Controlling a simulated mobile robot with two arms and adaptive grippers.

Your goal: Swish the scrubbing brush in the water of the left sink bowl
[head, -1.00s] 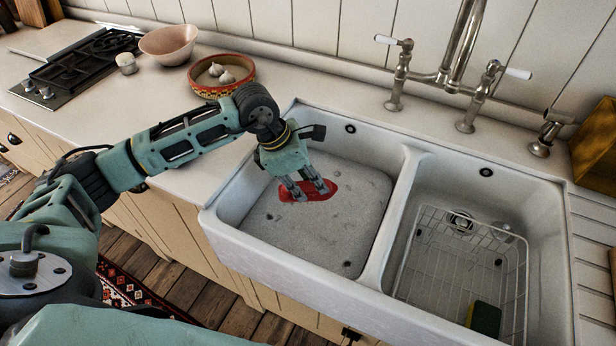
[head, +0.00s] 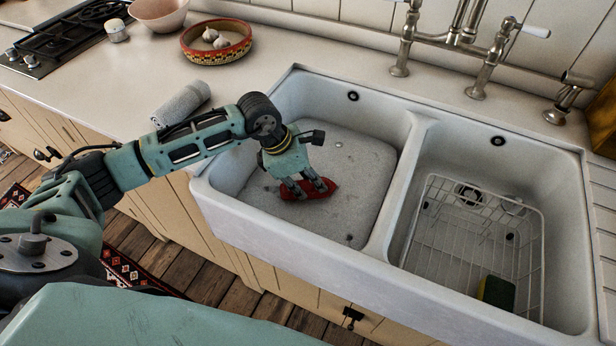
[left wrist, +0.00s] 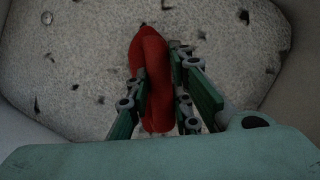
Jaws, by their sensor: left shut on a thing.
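My left gripper (head: 309,189) is shut on the red scrubbing brush (head: 318,190) inside the left sink bowl (head: 228,172). The brush also shows in the left wrist view (left wrist: 151,75), with a gripper finger on each side of it. Grey, speckled water (head: 360,180) fills the lower part of the bowl. The brush is low, at or just above the water surface; I cannot tell whether it touches. Its bristles are hidden beneath it. My right gripper is not in view.
A divider (head: 398,185) separates the right bowl, which holds a white wire rack (head: 450,235) and a yellow-green sponge (head: 497,292). Taps (head: 488,60) stand behind. A rolled grey towel (head: 181,103) and a patterned bowl of garlic (head: 216,41) are on the left counter.

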